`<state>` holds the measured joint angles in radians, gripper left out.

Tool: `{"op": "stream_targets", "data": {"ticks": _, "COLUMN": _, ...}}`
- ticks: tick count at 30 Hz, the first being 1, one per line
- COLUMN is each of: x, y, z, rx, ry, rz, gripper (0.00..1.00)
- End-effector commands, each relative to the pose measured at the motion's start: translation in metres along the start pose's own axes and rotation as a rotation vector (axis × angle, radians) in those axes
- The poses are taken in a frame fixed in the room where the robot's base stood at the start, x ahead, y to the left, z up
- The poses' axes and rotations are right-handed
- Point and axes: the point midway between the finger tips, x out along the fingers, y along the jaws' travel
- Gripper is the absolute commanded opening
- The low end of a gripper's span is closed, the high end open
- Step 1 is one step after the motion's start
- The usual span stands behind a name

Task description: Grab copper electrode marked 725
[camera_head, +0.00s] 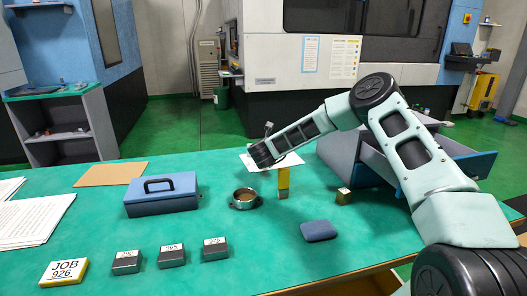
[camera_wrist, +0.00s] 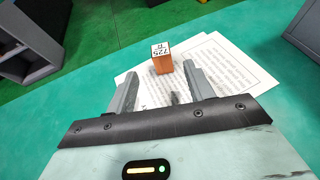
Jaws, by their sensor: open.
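The copper electrode marked 725 (camera_wrist: 163,61) is an orange-brown block with a white top label, upright on or beside printed white sheets (camera_wrist: 225,72) in the wrist view. My gripper (camera_wrist: 160,70) is open, its two grey fingers reaching towards the block, one on each side of it in the picture. I cannot tell whether the tips touch it. In the head view my gripper (camera_head: 257,155) is low over white paper (camera_head: 287,162) near the table's back edge. I cannot make out the electrode there; my arm may hide it.
On the green table, a yellow-and-grey upright piece (camera_head: 284,180) stands near my gripper.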

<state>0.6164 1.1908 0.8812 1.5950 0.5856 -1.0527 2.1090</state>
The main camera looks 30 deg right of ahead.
Motion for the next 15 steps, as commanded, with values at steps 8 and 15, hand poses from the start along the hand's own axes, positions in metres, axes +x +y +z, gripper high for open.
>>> {"op": "stream_targets", "data": {"ticks": 8, "x": 0.028, "y": 0.000, "z": 0.000, "rx": -0.002, "ry": 0.000, "rz": 0.001, "gripper": 0.53}}
{"op": "stream_targets", "data": {"ticks": 15, "x": 0.050, "y": -0.002, "z": 0.004, "rx": -0.001, "ry": -0.001, "rz": 0.000, "gripper": 0.53}}
